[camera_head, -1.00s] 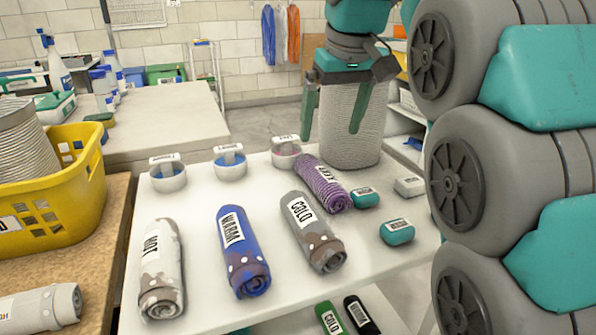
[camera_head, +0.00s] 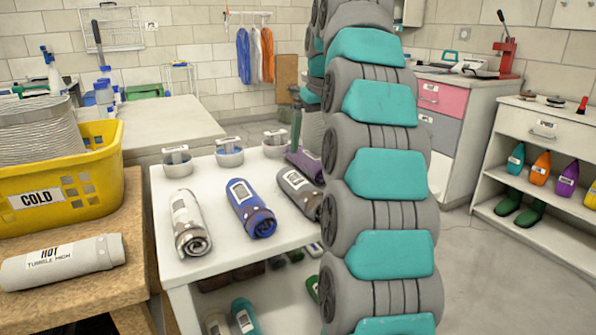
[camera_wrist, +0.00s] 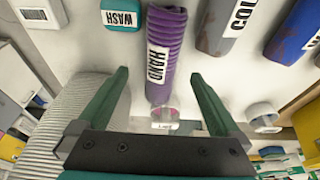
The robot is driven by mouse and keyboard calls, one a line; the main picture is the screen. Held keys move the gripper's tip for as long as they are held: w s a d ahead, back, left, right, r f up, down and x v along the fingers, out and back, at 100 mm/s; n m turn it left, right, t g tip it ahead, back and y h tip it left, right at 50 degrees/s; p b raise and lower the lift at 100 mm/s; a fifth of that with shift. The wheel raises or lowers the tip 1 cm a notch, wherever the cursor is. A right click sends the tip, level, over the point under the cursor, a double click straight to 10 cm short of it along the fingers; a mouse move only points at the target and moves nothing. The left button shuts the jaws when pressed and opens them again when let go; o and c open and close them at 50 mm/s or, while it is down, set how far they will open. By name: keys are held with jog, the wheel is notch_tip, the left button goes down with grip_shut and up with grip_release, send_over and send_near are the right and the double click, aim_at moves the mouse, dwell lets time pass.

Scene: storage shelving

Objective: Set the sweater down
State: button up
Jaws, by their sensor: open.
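A purple ribbed rolled knit (camera_wrist: 165,50), which looks like the sweater, lies on the white table and bears a HAND label. In the head view it (camera_head: 305,163) shows only in part beside my arm. My gripper (camera_wrist: 160,73) is open, its two green fingers spread apart on either side of the roll in the wrist view. The roll is not clamped. The fingers look apart from it, but I cannot tell their height above it. In the head view my arm hides most of the gripper.
A grey roll (camera_head: 300,188), a blue roll (camera_head: 249,208) and a white-grey roll (camera_head: 188,222) lie on the table. A teal WASH box (camera_wrist: 121,14) and a ribbed cylinder (camera_wrist: 75,105) are close to my gripper. A yellow basket (camera_head: 100,172) stands left.

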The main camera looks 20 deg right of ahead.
aim_at(307, 155)
jog(key=shift+w+a+x, duration=0.1)
jog(key=shift+a+x, duration=0.05)
jog(key=shift+x, duration=1.2)
jog(key=shift+w+a+x, duration=0.1)
jog(key=shift+x, duration=1.2)
jog(key=shift+r, duration=0.1)
grip_shut()
